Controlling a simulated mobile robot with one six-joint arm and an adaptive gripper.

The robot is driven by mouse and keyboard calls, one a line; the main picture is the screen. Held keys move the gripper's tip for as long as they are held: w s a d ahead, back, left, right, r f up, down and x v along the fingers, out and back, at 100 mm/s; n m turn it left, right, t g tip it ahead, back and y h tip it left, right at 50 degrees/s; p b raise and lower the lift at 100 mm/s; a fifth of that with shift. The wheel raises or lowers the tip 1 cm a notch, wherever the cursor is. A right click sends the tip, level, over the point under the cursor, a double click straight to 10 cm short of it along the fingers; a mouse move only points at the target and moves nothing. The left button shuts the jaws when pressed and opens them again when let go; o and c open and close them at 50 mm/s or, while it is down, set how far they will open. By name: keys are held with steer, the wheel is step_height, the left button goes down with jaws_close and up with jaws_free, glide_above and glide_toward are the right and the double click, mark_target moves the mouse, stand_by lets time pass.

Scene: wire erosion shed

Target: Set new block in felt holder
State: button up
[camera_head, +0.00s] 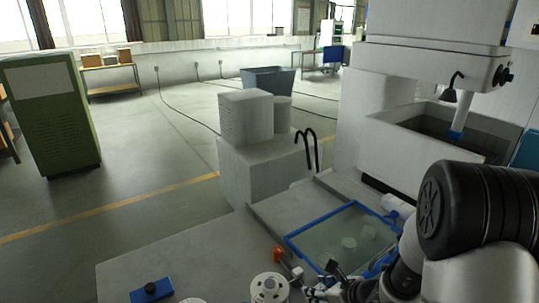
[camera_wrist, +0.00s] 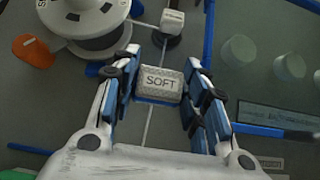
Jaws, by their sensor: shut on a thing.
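My gripper (camera_wrist: 160,90) has blue-padded fingers, which stand on both sides of a small pale block marked SOFT (camera_wrist: 160,82) and are shut on it. The block's marked face is toward the wrist camera. Beyond it, a smaller white block (camera_wrist: 173,19) sits at a dark round piece (camera_wrist: 168,40). I cannot tell which thing is the felt holder. In the head view my gripper (camera_head: 322,290) is at the bottom edge, beside a blue-framed tray, and the held block cannot be made out there.
A white spool (camera_head: 269,288) and an orange piece (camera_head: 278,254) lie left of my gripper. The blue-framed tray (camera_head: 310,238) holds pale round pieces (camera_head: 349,243). A blue item with a dark knob (camera_head: 152,291) lies at the bench's front left. The machine head (camera_head: 430,70) stands at right.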

mark_target(321, 283)
step_height(321, 283, up, 3)
steer(key=shift+r, duration=0.1)
step_height(321, 283, up, 13)
steer(key=m+t+h+b, duration=0.1)
steer(key=m+h, duration=0.1)
steer(key=m, duration=0.1)
steer(key=shift+s+d+b, duration=0.15)
steer(key=shift+s+b, duration=0.15)
steer(key=shift+b, duration=0.05)
steer(key=f+n, duration=0.1)
steer(key=f, duration=0.4)
steer(key=f+n+y, duration=0.1)
steer(key=f, duration=0.4)
steer(key=f+n+g+y+p, duration=0.1)
steer(key=f, duration=0.4)
steer(key=shift+w+f, duration=0.3)
steer(key=shift+w, duration=0.1)
steer(key=shift+r+p, duration=0.5)
steer(key=shift+r, duration=0.75)
step_height(321, 283, up, 13)
steer(key=m+t+h+b, duration=0.1)
steer(key=m+h+b, duration=0.1)
steer(key=m, duration=0.1)
steer(key=shift+s, duration=0.4)
steer(key=shift+f, duration=0.2)
